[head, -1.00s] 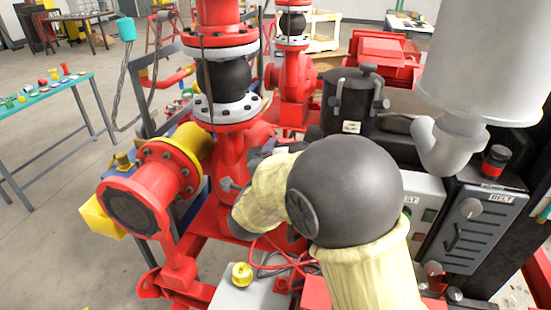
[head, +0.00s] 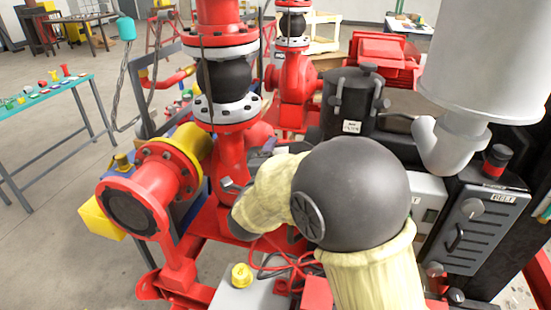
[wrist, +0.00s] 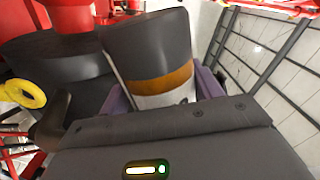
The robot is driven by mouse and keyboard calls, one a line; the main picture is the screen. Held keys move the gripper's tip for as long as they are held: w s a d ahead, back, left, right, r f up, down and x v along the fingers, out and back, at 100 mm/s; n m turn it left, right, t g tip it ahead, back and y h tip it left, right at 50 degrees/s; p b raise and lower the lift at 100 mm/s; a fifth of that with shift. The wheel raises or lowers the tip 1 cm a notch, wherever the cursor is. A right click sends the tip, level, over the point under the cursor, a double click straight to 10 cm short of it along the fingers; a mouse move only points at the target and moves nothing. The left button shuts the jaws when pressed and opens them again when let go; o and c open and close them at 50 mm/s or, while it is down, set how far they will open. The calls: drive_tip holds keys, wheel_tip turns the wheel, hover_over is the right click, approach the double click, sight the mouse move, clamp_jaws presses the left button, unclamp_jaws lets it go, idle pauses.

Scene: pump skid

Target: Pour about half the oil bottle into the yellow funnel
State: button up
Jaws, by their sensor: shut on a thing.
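My gripper (wrist: 160,92) shows in the wrist view, its purple fingers shut around a dark bottle (wrist: 150,45) with an orange-brown band and a pale label. I take this to be the oil bottle. Its far end reaches the top of the view, so its mouth and oil level cannot be seen. A yellow ring-shaped thing (wrist: 22,92) lies to the left, apart from the bottle; I cannot tell whether it is the funnel. In the head view my own arm hides most of the gripper and the bottle. I cannot make out a clear funnel there.
The red pump pipework (head: 150,195) with a yellow flange stands left of my arm. A black canister (head: 352,100) stands behind it. A grey panel marked BELT (head: 470,235) is at right. A yellow knob (head: 241,275) sits on a pale box in front.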

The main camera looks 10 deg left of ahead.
drive_tip(key=shift+d+f+n, duration=0.2)
drive_tip(key=shift+f+n, duration=0.2)
drive_tip(key=shift+n, duration=0.3)
drive_tip(key=shift+d+f+n, duration=0.15)
drive_tip(key=shift+f+n, duration=0.25)
drive_tip(key=shift+n, duration=0.3)
drive_tip(key=shift+d+f+n, duration=0.35)
drive_tip(key=shift+f+n, duration=0.1)
drive_tip(key=shift+n, duration=0.5)
drive_tip(key=shift+d+f+n, duration=0.35)
drive_tip(key=shift+f+n, duration=0.1)
drive_tip(key=shift+n, duration=0.5)
drive_tip(key=shift+p, duration=0.3)
drive_tip(key=shift+a+r+n+p, duration=0.1)
drive_tip(key=shift+r+n+p, duration=0.05)
drive_tip(key=shift+n+p, duration=0.5)
drive_tip(key=n+p, duration=0.2)
drive_tip(key=n, duration=0.2)
drive_tip(key=shift+a, duration=0.2)
drive_tip(key=shift+f, duration=0.25)
